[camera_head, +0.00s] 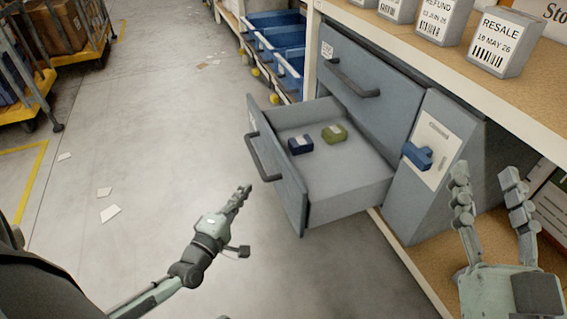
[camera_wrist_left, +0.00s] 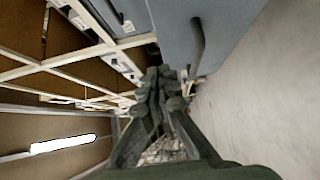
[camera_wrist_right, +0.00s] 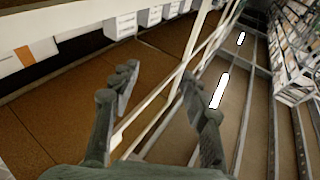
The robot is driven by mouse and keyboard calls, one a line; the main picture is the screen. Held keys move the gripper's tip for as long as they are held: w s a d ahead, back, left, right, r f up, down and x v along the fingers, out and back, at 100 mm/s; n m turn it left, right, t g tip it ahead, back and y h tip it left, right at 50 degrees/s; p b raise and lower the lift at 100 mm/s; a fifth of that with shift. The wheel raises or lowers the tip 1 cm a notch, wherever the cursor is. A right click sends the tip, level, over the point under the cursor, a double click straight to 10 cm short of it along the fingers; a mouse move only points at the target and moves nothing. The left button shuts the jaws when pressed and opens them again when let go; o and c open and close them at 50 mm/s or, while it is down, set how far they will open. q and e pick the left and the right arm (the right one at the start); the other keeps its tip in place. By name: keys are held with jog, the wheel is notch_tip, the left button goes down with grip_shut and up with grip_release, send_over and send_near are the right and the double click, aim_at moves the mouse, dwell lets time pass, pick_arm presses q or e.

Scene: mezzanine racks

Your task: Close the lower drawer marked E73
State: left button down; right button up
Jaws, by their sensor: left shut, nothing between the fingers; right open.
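The lower drawer (camera_head: 325,205) of the grey-blue cabinet is pulled out. A blue block (camera_head: 300,145) and an olive-green block (camera_head: 334,133) lie in it. Its front carries a dark bar handle (camera_head: 262,158). A label marked E73 cannot be read on it from here. The upper drawer (camera_head: 365,95) is shut. My left gripper (camera_head: 243,192) is shut and empty, in front of the lower drawer and a little below and left of its handle, apart from it. In the left wrist view its fingers (camera_wrist_left: 160,85) are together. My right gripper (camera_head: 490,180) is open and empty, right of the cabinet.
A blue switch handle (camera_head: 418,156) sticks out from the cabinet's side panel. A shelf (camera_head: 450,60) with labelled boxes (camera_head: 497,42) runs above. Blue bins (camera_head: 275,45) stand behind the cabinet, yellow carts (camera_head: 30,95) at far left. The floor between is clear apart from paper scraps.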

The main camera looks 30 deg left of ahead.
pick_arm(q)
send_near(281, 156)
jog(key=w+a, duration=0.3)
jog(key=w, duration=0.1)
jog(key=w+d, duration=0.1)
jog(key=shift+w+d+b, duration=0.25)
jog(key=shift+w+b, duration=0.05)
jog(key=shift+b, duration=0.05)
jog(key=shift+w+d+f, duration=0.1)
jog(key=shift+w+d, duration=0.2)
pick_arm(e)
jog(key=r, duration=0.1)
jog(key=s+r+t, duration=0.1)
jog(key=shift+r+t+y, duration=0.3)
jog(key=shift+r, duration=0.05)
